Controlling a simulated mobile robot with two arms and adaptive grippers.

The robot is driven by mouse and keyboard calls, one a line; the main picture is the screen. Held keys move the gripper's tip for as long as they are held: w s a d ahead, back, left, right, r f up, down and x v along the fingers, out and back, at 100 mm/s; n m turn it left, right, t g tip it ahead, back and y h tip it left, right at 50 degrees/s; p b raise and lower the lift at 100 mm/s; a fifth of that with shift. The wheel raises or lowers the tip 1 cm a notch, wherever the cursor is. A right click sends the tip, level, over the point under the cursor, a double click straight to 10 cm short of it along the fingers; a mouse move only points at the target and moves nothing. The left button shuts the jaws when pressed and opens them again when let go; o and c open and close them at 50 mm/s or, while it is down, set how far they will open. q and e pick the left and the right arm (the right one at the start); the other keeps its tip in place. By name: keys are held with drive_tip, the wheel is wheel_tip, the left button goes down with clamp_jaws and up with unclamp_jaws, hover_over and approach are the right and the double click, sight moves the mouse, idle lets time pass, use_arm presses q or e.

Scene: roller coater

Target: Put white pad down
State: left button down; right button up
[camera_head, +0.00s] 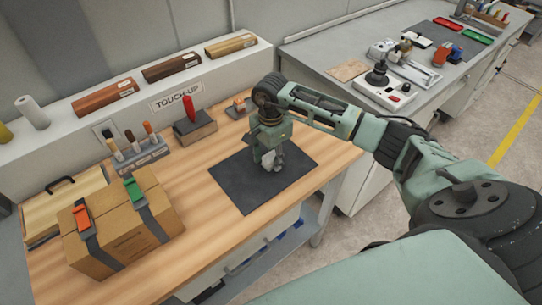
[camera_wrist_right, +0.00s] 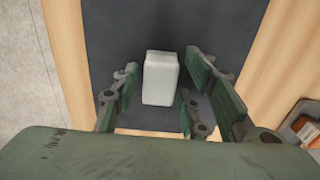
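The white pad (camera_wrist_right: 160,78) is a small pale block with rounded edges. It is on the dark mat (camera_head: 243,187), between the fingers of my right gripper (camera_wrist_right: 160,95). The fingers are spread, with a visible gap on the pad's left side; the right finger is close to it, and I cannot tell whether they touch. In the head view my right gripper (camera_head: 270,160) points down over the mat's middle and hides most of the pad. My left gripper is not in view.
A cardboard box (camera_head: 125,238) with orange and green clamps stands at the left of the wooden table (camera_head: 215,245). Behind are a rack of handled tools (camera_head: 138,155) and a dark block with a red tool (camera_head: 193,128). The mat around the gripper is clear.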

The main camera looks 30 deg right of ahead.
sight(271, 156)
drive_tip(key=shift+r, duration=0.1)
drive_tip(key=shift+r+p, duration=0.2)
drive_tip(key=shift+p, duration=0.1)
wheel_tip(271, 156, up, 12)
drive_tip(key=b, duration=0.4)
drive_tip(key=shift+f+b, duration=0.1)
drive_tip(key=shift+b, duration=0.2)
drive_tip(key=shift+s+f, duration=0.1)
